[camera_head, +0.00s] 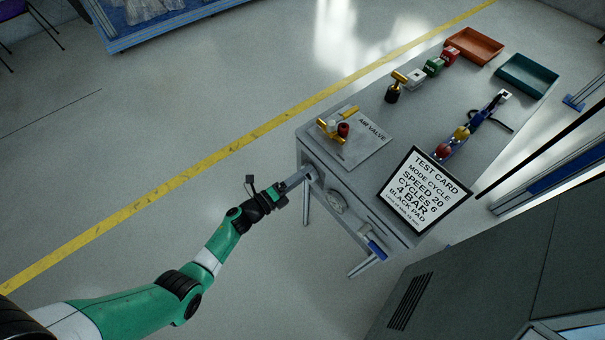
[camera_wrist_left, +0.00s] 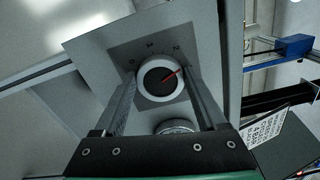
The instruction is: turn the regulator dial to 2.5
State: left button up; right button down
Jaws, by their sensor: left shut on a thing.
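The regulator dial (camera_wrist_left: 158,76) is a round dark knob with a light rim and a red pointer, on a grey plate on the table's front side. Its red pointer aims right and slightly up, below the rightmost visible mark; the marks are too small to read surely. My left gripper (camera_wrist_left: 160,84) is shut on the dial, one finger on each side of it. In the head view my left gripper (camera_head: 309,173) reaches the table's near left side, and the dial is mostly hidden by the fingers. A round gauge (camera_wrist_left: 175,126) sits below the dial, partly covered. My right gripper is out of view.
A blue handle (camera_head: 373,246) juts from the front. Floor left of the table is clear.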

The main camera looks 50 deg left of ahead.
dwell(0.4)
pick_arm(q)
jog(key=o, duration=1.3)
jog(key=s+p, duration=0.1)
jog(key=s, duration=0.3)
jog(key=s+p, duration=0.1)
jog(key=s, duration=0.2)
jog(key=s+a+p, duration=0.1)
jog(key=s+p, duration=0.1)
jog(key=s, duration=0.2)
jog(key=shift+s, duration=0.3)
